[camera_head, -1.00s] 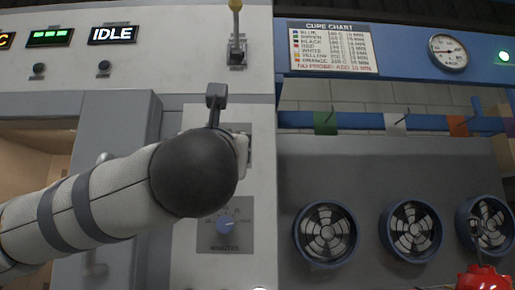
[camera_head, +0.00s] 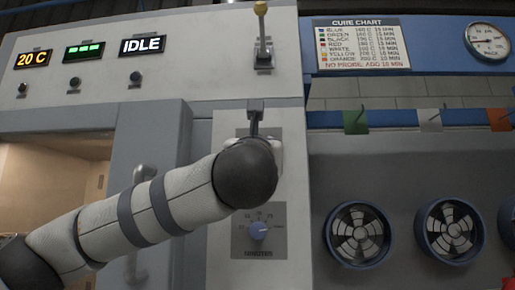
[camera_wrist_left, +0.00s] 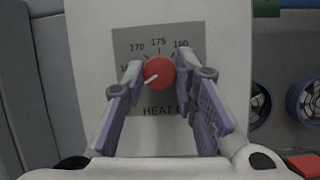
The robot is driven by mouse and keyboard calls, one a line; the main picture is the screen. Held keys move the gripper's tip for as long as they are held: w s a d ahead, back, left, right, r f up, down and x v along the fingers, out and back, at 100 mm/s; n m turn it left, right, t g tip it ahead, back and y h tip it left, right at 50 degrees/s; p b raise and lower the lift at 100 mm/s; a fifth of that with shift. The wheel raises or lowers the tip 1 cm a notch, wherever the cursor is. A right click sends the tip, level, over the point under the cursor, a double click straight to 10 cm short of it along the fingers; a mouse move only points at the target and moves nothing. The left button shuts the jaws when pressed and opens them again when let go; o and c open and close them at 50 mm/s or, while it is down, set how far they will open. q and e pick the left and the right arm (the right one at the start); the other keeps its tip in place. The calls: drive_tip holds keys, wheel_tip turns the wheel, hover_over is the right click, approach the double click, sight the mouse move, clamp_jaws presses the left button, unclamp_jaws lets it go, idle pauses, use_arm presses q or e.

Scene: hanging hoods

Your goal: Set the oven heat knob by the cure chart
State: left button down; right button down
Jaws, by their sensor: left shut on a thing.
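The red heat knob (camera_wrist_left: 160,72) sits on a grey plate (camera_wrist_left: 195,45) marked HEAT, with 170, 175 and 180 legible. Its white pointer aims lower left, towards a mark partly hidden by a finger. My left gripper (camera_wrist_left: 160,77) has its purple-padded fingers on both sides of the knob, shut on it. In the head view my left wrist hides the knob and fingers. The cure chart (camera_head: 361,44) lists colours with temperatures and minutes. Its rows are small and blurry, with a red bottom line about no probe adding 10 min. My right gripper is not in view.
A blue minutes knob (camera_head: 259,231) is below my wrist. A yellow-tipped lever (camera_head: 262,35) is above it. A gauge (camera_head: 487,41), coloured tags and fans (camera_head: 357,235) are at right. The oven opening (camera_head: 50,190) is at left.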

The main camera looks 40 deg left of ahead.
use_arm(q)
drive_tip(key=shift+r+m, duration=0.1)
drive_tip(key=shift+m, duration=0.3)
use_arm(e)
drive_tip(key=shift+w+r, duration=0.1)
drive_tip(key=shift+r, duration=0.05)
use_arm(q)
drive_tip(key=m+h+p, duration=0.2)
drive_tip(key=m, duration=0.1)
drive_tip(key=m+t+h+p, duration=0.1)
drive_tip(key=m+p, duration=0.2)
drive_tip(key=m, duration=0.1)
drive_tip(key=m+h+p, duration=0.2)
drive_tip(key=m, duration=0.1)
drive_tip(key=shift+s+a+r+m+t+h, duration=0.2)
drive_tip(key=shift+m+t+h, duration=0.1)
drive_tip(key=shift+m+t, duration=0.1)
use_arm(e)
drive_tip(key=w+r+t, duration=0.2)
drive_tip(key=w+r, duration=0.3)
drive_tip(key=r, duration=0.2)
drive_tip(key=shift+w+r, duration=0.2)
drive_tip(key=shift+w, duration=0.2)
use_arm(q)
drive_tip(key=shift+f, duration=0.1)
drive_tip(key=c, duration=1.3)
unclamp_jaws()
drive_tip(key=shift+f, duration=0.1)
drive_tip(key=shift+d, duration=0.1)
